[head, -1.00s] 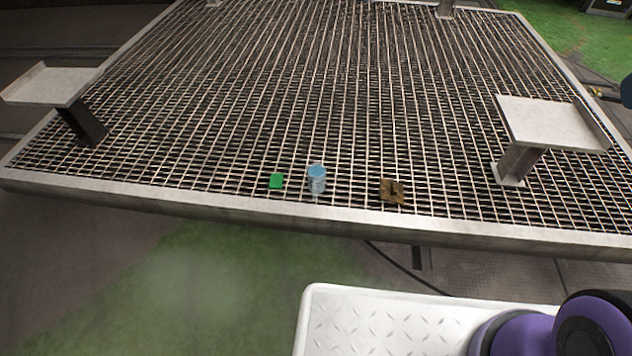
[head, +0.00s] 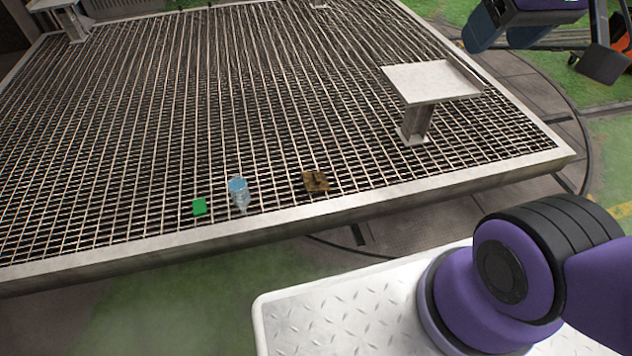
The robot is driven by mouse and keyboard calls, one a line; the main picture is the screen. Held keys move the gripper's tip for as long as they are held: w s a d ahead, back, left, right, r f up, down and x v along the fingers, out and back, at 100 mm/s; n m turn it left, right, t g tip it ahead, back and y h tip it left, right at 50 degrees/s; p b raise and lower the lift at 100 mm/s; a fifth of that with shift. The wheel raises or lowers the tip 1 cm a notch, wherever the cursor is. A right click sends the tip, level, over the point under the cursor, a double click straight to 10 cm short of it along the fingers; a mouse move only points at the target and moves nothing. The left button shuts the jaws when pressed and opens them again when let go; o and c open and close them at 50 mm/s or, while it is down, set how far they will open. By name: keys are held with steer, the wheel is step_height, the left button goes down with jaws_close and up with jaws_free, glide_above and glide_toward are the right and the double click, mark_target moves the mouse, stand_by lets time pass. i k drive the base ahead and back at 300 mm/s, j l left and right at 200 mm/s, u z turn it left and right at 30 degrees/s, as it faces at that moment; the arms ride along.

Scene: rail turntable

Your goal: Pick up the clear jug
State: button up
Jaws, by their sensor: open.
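The clear jug (head: 239,194) stands upright on the metal grating near the platform's front edge. It is see-through with a pale blue top. My gripper (head: 535,48) shows only in part at the top right corner, with dark parts spread apart and nothing seen between them. It is far to the right of the jug in the picture and not touching it. Its upper part is cut off by the frame.
A raised metal shelf (head: 430,84) stands on the grating (head: 250,100) farther right. The platform's front rim (head: 300,212) runs just in front of these things.

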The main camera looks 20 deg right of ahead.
mark_target(238, 188)
steer(key=i+j+z, duration=0.2)
steer(key=j, duration=1.15)
steer(key=i+j+z, duration=0.25)
steer(key=j, duration=1.1)
steer(key=j+z, duration=0.2)
steer(key=j, duration=1.2)
steer(key=i, duration=0.1)
